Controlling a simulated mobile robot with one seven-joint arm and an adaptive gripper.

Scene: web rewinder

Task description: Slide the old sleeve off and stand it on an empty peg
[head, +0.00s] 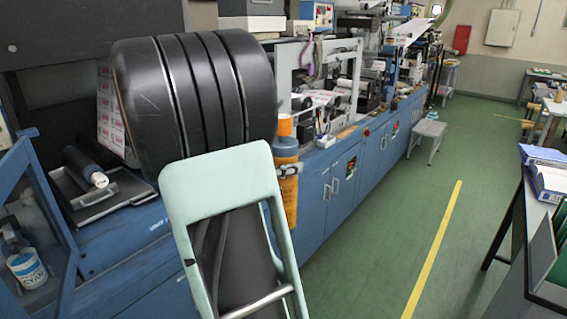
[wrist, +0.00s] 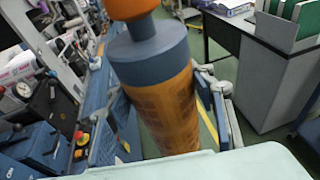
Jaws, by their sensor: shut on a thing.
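The sleeve appears as an orange printed cylinder (head: 289,203) in the head view, standing upright beside the blue machine. A blue-grey collar (head: 286,147) and an orange top (head: 284,125) sit above it. In the wrist view the orange cylinder (wrist: 168,112) fills the middle, slightly tilted in the picture, with the collar (wrist: 150,52) above. My gripper (wrist: 165,108) is shut on the orange cylinder, with a finger on each side. In the head view my gripper (head: 288,170) is partly hidden behind my arm. The cylinder's lower end is hidden. I cannot make out an empty peg.
The blue machine cabinets (head: 313,205) run along the left. A dark roll (head: 86,166) lies on a tray at far left. A small grey stool (head: 428,137) stands by the cabinets. Desks with binders (head: 548,178) stand at right. Green floor between is clear.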

